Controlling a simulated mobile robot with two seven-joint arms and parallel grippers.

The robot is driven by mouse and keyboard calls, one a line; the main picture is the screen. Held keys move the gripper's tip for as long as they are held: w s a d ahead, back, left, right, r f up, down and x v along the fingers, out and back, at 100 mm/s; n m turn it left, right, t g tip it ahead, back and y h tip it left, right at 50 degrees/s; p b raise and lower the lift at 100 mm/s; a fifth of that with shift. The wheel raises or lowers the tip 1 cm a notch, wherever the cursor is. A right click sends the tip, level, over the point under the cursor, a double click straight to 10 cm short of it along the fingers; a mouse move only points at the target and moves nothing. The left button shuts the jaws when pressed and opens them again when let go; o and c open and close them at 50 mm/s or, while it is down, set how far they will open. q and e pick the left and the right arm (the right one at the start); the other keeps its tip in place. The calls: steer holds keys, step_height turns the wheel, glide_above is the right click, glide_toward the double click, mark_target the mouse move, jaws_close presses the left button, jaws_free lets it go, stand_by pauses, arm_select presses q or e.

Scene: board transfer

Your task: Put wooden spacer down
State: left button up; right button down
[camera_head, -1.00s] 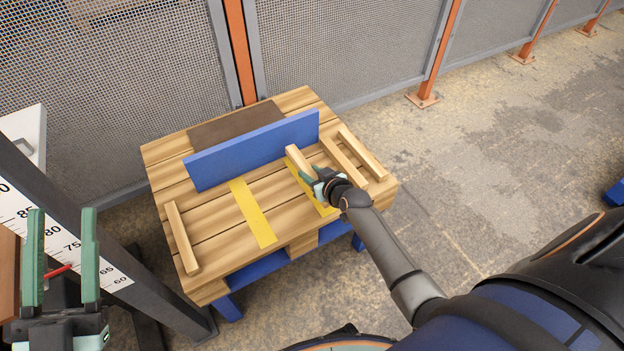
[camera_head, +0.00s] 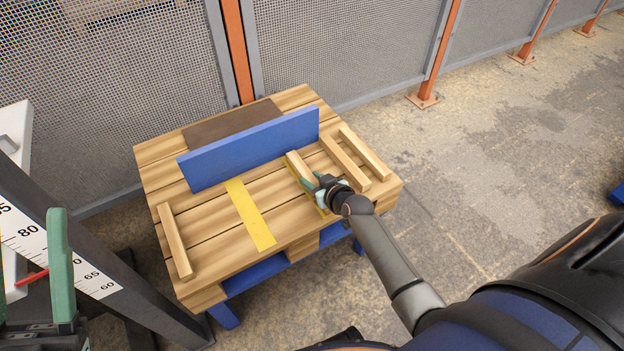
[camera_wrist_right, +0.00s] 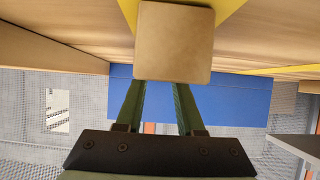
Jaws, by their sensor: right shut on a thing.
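The wooden spacer (camera_head: 299,164) is a pale block in my right gripper (camera_head: 322,186).
The blue board (camera_head: 248,150) stands on edge across the wooden table (camera_head: 212,216). A left yellow strip (camera_head: 250,215) is bare. Two wooden strips (camera_head: 345,160) lie at the right and one (camera_head: 175,240) at the left.

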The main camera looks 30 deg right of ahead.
steer(key=c, duration=0.5)
jaws_free()
